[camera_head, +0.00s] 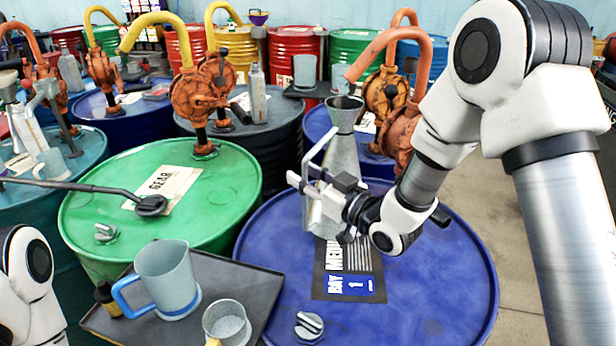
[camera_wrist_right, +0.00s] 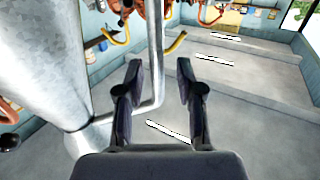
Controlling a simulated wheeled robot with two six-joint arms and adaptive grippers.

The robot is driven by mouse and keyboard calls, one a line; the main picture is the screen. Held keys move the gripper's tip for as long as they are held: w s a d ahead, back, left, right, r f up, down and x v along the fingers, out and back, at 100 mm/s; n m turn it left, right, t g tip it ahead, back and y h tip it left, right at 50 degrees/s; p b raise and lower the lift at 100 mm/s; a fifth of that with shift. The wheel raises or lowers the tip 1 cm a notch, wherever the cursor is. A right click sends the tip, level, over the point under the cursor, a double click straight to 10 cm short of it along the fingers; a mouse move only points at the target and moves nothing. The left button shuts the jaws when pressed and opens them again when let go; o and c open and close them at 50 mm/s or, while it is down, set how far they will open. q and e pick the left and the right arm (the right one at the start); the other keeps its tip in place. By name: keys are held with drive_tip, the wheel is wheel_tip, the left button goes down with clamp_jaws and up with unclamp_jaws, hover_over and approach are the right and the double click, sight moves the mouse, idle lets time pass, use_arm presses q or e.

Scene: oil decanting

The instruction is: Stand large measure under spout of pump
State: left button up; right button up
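The large measure (camera_head: 342,152) is a grey metal vessel with a flared mouth and a side handle. It appears to stand upright on the blue drum (camera_head: 440,275), its lower part partly hidden by my gripper. The orange pump's spout (camera_head: 356,74) shows just above its mouth; exact alignment is unclear. My right gripper (camera_head: 322,205) is beside the measure. In the right wrist view, upside down, the right gripper's fingers (camera_wrist_right: 160,85) are apart, with the measure's handle (camera_wrist_right: 155,45) between or just behind them. The measure's body (camera_wrist_right: 45,60) is at left. My left gripper is not visible.
A dark tray (camera_head: 240,278) holds a jug with a blue handle (camera_head: 168,275) and a small cup (camera_head: 226,322). A label (camera_head: 347,275) and bung (camera_head: 308,326) lie on the blue drum. A green drum (camera_head: 100,195) stands left. Several other drums and pumps crowd behind.

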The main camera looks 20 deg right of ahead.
drive_tip(key=shift+s+d, duration=0.1)
drive_tip(key=p+v, duration=0.5)
drive_tip(key=v, duration=0.7)
